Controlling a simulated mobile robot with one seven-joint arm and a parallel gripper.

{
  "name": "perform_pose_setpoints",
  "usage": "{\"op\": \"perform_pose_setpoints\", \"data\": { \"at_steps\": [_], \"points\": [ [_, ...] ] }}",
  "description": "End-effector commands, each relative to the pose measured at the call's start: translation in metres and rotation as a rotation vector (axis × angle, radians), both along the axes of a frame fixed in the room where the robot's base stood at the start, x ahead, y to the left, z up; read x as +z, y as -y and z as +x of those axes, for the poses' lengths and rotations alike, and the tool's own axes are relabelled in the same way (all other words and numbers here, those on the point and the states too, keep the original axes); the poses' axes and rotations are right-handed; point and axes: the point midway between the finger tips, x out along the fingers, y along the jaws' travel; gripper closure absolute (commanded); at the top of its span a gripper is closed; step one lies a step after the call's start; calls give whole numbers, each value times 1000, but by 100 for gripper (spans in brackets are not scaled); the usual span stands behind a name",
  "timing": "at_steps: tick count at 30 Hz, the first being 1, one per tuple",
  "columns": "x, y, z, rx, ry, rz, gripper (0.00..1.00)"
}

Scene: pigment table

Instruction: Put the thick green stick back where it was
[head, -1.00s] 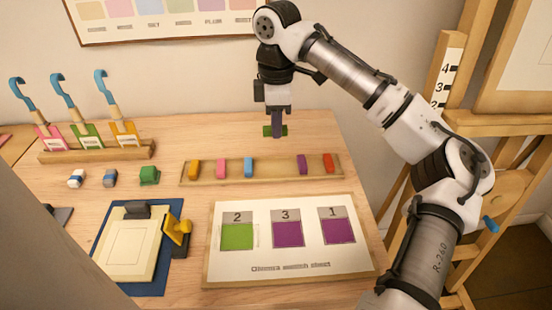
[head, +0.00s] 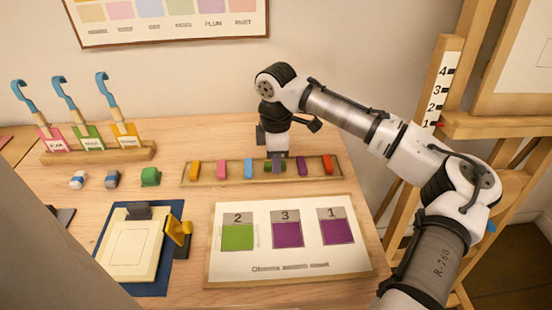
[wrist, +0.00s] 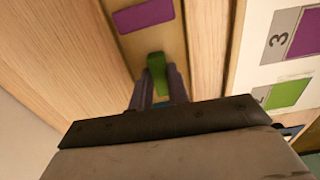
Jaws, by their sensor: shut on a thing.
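My gripper (head: 275,165) points down over the wooden stick tray (head: 228,178), between the blue stick (head: 248,168) and the purple stick (head: 302,165). It is shut on the thick green stick (head: 267,168). In the wrist view the green stick (wrist: 156,61) shows between the two fingers (wrist: 158,78), in line with the purple stick (wrist: 143,16). The fingers hide part of the green stick. I cannot tell whether its underside touches the tray. An orange stick (head: 194,171), a pink stick (head: 221,170) and a red stick (head: 327,163) also lie across the tray.
A sheet with green and purple swatches (head: 290,262) lies in front of the tray. A cream pad (head: 130,252) and yellow stamp (head: 178,238) lie front left.

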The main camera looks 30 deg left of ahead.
Motion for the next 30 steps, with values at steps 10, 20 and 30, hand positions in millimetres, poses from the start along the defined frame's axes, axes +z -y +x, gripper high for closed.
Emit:
{"op": "perform_pose_setpoints", "data": {
  "at_steps": [10, 20, 30],
  "points": [
    [-2, 0, 0, 0, 0, 0, 61],
    [6, -1, 0, -1, 0, 1, 61],
    [75, -1, 0, 1, 0, 2, 61]
  ]
}}
